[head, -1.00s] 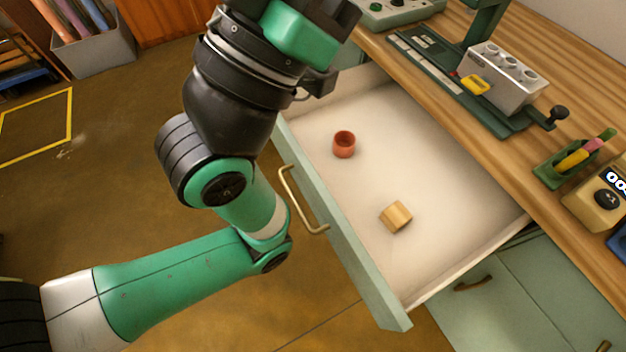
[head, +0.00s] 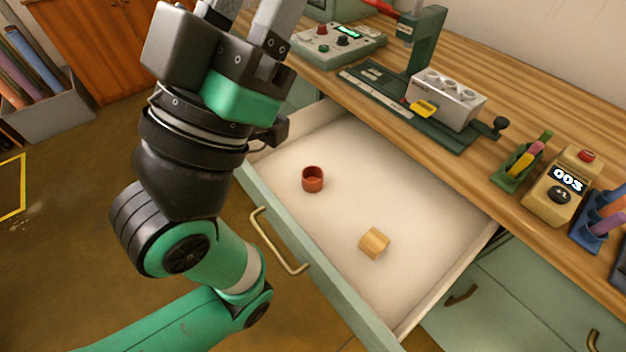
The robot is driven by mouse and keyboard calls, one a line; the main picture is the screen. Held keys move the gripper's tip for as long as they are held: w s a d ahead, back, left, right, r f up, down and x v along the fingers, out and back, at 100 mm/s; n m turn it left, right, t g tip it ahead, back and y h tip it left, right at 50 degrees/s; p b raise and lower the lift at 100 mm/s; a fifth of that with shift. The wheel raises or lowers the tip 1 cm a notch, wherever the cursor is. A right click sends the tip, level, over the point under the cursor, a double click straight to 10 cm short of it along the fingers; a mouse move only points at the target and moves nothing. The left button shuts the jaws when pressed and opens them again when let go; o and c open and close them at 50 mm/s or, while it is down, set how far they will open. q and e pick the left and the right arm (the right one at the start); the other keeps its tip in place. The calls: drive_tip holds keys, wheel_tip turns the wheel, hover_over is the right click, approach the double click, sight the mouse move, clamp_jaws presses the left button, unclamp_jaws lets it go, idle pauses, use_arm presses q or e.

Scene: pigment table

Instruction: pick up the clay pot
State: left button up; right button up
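The clay pot (head: 313,180), a small reddish-brown cup, stands upright in the open drawer (head: 410,175), near its front-left part. My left gripper (head: 252,14) is at the top of the head view, above and to the left of the pot and apart from it. Its grey fingers point up and run out of the picture, so their tips are hidden. My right gripper is not in view.
A small wooden block (head: 374,243) lies in the drawer, to the right of and nearer than the pot. The drawer front has a brass handle (head: 275,245). The wooden worktop behind holds a green press (head: 440,110), a control box (head: 338,43), a pen holder (head: 518,165) and a counter (head: 560,188).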

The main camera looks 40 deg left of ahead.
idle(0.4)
use_arm(q)
drive_tip(key=o, duration=0.9)
